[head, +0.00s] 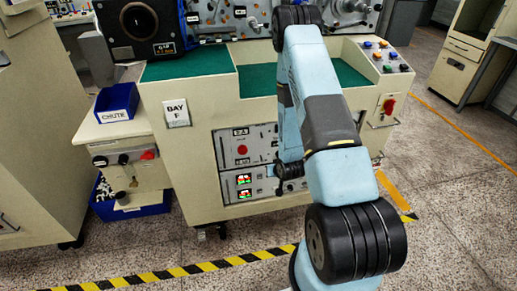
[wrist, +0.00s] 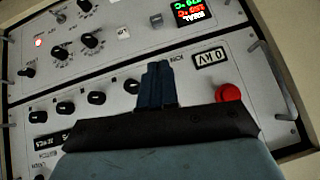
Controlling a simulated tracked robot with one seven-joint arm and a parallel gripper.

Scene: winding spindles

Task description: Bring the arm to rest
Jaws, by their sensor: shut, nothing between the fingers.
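My arm (head: 325,120) rises in the middle of the head view, bends at the top and comes down in front of the cream cabinet. In the wrist view my gripper (wrist: 157,83) has its two dark fingers together, with nothing between them. It is in front of a grey control panel (wrist: 205,70); I cannot tell whether it touches the panel. In the head view my fingers are not clearly visible; the wrist end is low by the cabinet's front panels.
The cream cabinet (head: 190,100) has a green top and a red knob (head: 389,106) at right. The wrist view shows a red button (wrist: 228,93) and black knobs (wrist: 92,40) near my gripper. A blue chute bin (head: 117,103) stands at left. Striped floor tape (head: 190,270) crosses open floor.

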